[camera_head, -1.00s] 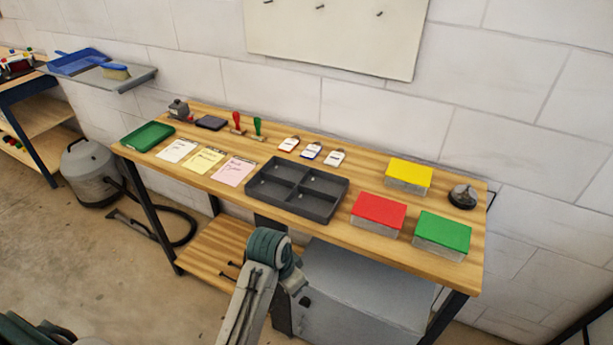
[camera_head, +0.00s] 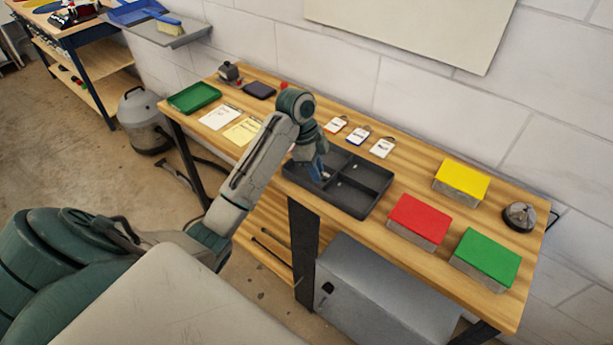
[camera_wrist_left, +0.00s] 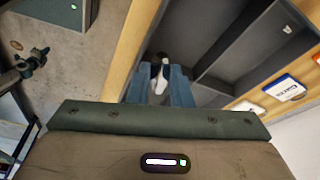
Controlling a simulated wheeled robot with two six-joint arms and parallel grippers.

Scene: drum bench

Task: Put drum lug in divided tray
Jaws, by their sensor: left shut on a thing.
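The dark grey divided tray (camera_head: 340,206) lies on the wooden bench, and its walls also show in the left wrist view (camera_wrist_left: 243,42). My left gripper (camera_head: 319,174) points down at the tray's near left compartment and hides part of it. In the left wrist view, its blue fingers (camera_wrist_left: 160,88) are shut on a small shiny metal piece, the drum lug (camera_wrist_left: 160,72), with the dark tray floor behind it. I cannot tell whether the lug touches the floor. My right gripper is not in view.
Red (camera_head: 420,219), green (camera_head: 488,257) and yellow (camera_head: 462,180) topped boxes stand right of the tray. Several tags (camera_head: 358,136) lie behind it. Paper sheets (camera_head: 219,117) and a green tray (camera_head: 194,97) lie to the left. A bell (camera_head: 520,217) stands at the right end.

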